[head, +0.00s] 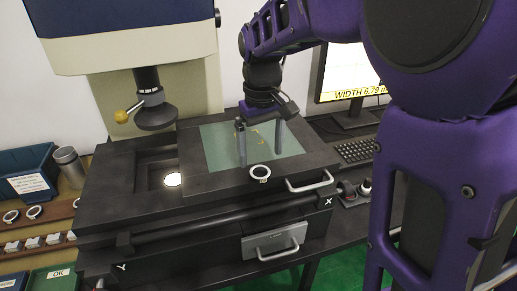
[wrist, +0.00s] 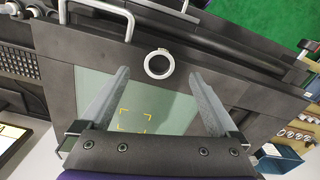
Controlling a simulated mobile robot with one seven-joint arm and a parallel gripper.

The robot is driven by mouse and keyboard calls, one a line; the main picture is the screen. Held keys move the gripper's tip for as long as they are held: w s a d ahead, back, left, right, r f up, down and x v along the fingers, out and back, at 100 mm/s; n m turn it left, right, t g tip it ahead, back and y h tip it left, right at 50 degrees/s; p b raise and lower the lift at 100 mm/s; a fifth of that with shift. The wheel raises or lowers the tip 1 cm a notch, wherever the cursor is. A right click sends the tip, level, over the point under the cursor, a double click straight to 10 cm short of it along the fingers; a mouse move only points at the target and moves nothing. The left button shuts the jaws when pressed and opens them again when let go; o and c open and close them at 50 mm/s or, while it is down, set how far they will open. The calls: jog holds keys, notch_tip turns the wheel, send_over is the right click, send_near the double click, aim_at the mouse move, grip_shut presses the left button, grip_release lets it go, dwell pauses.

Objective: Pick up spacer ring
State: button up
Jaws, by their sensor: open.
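In the wrist view the ring (wrist: 148,67) sits past the fingertips, near the middle. My gripper (head: 260,143) points down over the glass plate, behind the ring. In the wrist view its two fingers (wrist: 158,75) are spread wide with nothing between them but the glass and its yellow corner marks (wrist: 134,112). The ring is fully visible and apart from the fingers.
A measuring head (head: 152,105) hangs over the stage at left, near a lit opening (head: 172,180). A silver handle (head: 310,184) stands at the stage's front right. Racks with several rings (head: 34,212), a blue bin (head: 28,172) and a green OK bin (head: 52,278) are at left.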

aim_at(260, 171)
jog(key=f, duration=0.3)
jog(key=f+b, duration=0.1)
jog(key=f, duration=0.1)
jog(key=shift+w+a+f, duration=0.1)
jog(key=shift+w+f, duration=0.1)
jog(key=shift+w, duration=0.1)
jog(key=c, duration=1.5)
